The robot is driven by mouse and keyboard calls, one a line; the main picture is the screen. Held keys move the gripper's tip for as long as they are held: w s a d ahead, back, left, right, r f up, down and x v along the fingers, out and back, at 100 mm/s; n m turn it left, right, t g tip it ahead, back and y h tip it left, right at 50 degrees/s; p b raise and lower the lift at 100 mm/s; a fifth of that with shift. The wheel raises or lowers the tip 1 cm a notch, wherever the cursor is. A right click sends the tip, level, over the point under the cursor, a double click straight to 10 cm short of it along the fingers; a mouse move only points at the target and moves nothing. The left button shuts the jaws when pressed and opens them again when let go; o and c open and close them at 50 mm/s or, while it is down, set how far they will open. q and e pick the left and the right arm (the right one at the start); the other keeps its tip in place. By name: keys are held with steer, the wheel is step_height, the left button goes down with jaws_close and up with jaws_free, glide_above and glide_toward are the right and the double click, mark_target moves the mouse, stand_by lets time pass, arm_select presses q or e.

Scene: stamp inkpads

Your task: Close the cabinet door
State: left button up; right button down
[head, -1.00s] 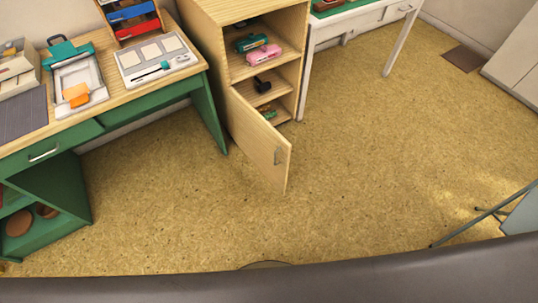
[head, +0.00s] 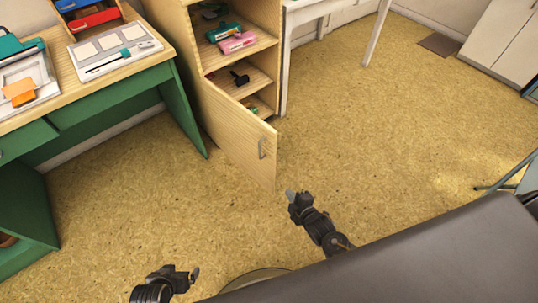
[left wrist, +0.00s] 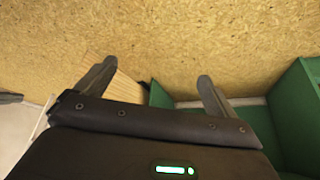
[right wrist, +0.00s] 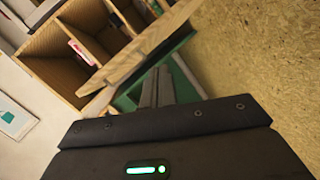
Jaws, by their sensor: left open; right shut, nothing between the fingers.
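The wooden cabinet (head: 203,95) stands beyond me with its lower door (head: 232,138) swung open towards me. In the right wrist view the door (right wrist: 140,58) slants across beyond the shut fingers (right wrist: 156,88). My left gripper (head: 194,275) is open and empty, low over the floor near my body; its spread fingers (left wrist: 158,75) show in the left wrist view.
The open shelves hold a pink stapler-like item (head: 238,42) and a black item (head: 240,78). A green desk (head: 110,107) stands left of the cabinet. A white table (head: 376,35) stands behind right. The floor (head: 390,130) right of the door is clear.

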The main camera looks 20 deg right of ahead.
mark_target(270, 143)
arm_select(q)
step_height(270, 143, up, 11)
steer(key=t+b, duration=0.2)
steer(key=b, duration=0.2)
arm_select(e)
steer(key=w+a+r+n+t+y, duration=0.1)
steer(key=w+a+r+n+t, duration=0.15)
steer(key=r, duration=0.35)
steer(key=w+a+r+n+t+y, duration=0.1)
steer(key=w+a+r+n+t, duration=0.15)
steer(key=r, duration=0.35)
arm_select(q)
steer(key=w+d+r+m+t+h+b, duration=0.1)
steer(key=w+d+r+t+h+b, duration=0.1)
steer(key=w+d+r+t, duration=0.3)
steer(key=shift+w+d+r+m+h, duration=0.2)
steer(key=shift+d+r+m+h, duration=0.1)
steer(key=shift+d+r+h, duration=0.4)
arm_select(e)
steer(key=shift+g, duration=0.3)
steer(key=shift+w+d+f, duration=0.1)
steer(key=shift+w+d, duration=0.2)
steer(key=shift+w, duration=1.6)
steer(key=shift+w+d, duration=0.35)
steer(key=shift+w, duration=1.55)
steer(key=shift+w+d+f, duration=0.1)
steer(key=shift+w+d, duration=0.2)
steer(key=shift+w, duration=1.6)
